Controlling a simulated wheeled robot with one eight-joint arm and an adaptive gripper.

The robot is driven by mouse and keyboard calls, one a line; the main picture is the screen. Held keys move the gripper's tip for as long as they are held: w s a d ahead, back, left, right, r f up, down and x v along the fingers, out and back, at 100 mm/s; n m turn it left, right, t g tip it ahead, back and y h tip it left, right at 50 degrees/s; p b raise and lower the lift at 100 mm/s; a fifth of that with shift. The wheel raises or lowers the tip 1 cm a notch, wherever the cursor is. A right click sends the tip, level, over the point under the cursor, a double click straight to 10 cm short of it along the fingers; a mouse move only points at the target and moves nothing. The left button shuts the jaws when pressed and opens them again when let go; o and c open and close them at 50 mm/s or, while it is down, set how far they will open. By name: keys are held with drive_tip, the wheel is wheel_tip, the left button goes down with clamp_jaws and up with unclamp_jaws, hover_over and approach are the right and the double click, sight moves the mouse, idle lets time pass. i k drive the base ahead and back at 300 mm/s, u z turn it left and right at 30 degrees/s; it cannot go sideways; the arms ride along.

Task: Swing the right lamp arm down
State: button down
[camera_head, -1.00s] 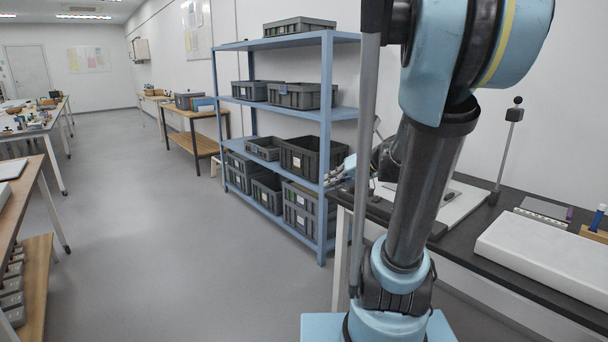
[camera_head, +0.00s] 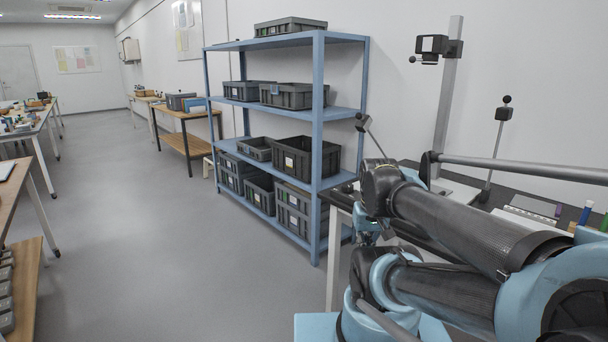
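The right lamp arm (camera_head: 496,143) is a thin grey rod with black knobs at its top. It stands raised at the right of a copy stand, leaning slightly to the right. The stand's grey column (camera_head: 447,95) carries a black camera (camera_head: 432,45). The left lamp arm (camera_head: 375,137) is a similar rod, tilted up to the left. My arm's dark links and blue joints cross the lower right, in front of the bench. I cannot make out my gripper; my arm links hide that area, and no fingers show clearly. No contact with the right lamp arm is visible.
A dark bench (camera_head: 539,186) runs along the right wall, with a blue-capped tube (camera_head: 586,212) at its right. A blue shelf rack (camera_head: 318,130) with several grey crates stands to the left. Open grey floor (camera_head: 150,260) lies further left.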

sight(503, 114)
drive_tip(key=z, duration=0.35)
drive_tip(key=k, duration=0.75)
drive_tip(key=z, duration=0.75)
drive_tip(key=i, duration=0.6)
